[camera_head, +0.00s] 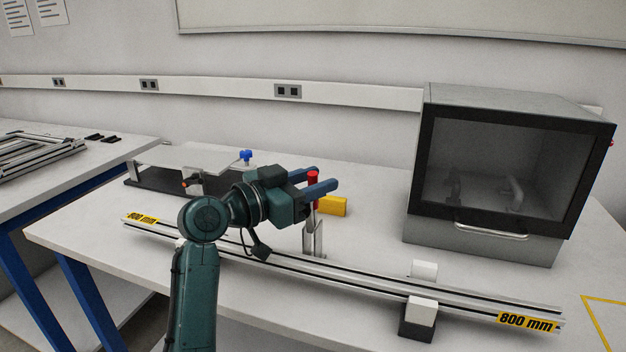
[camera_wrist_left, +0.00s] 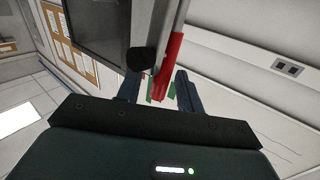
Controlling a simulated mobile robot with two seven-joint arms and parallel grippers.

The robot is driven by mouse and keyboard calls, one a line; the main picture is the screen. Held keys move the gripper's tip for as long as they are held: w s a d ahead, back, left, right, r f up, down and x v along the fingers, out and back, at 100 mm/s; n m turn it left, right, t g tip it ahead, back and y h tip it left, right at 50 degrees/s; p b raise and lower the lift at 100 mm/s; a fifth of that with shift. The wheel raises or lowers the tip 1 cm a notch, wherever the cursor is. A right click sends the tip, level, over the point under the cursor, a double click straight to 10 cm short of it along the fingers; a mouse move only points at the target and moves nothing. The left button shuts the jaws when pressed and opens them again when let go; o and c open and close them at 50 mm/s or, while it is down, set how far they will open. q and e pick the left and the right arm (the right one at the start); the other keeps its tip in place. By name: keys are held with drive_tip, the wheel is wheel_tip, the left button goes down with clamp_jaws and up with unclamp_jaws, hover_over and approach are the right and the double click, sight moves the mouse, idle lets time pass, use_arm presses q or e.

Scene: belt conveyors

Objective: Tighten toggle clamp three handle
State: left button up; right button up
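A toggle clamp (camera_head: 313,238) with an upright red handle (camera_head: 313,178) stands at the long metal rail (camera_head: 370,277) on the table. My left gripper (camera_head: 323,182) reaches in from the left at the height of the red handle, with its two blue-grey fingers apart. In the left wrist view the red handle (camera_wrist_left: 168,68) passes between the fingers (camera_wrist_left: 159,88), with room visible on both sides. I cannot tell whether either finger touches it. My gripper hides part of the clamp's surroundings. No label shows which clamp is number three. My right gripper is not in view.
A yellow block (camera_head: 333,205) lies just behind the red handle. A grey cabinet with a glass door (camera_head: 505,170) stands at the right. A white and black block (camera_head: 420,315) sits at the rail. A flat plate fixture (camera_head: 160,160) with a blue knob (camera_head: 246,155) stands back left.

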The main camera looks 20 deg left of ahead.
use_arm(q)
clamp_jaws()
idle(0.3)
idle(0.3)
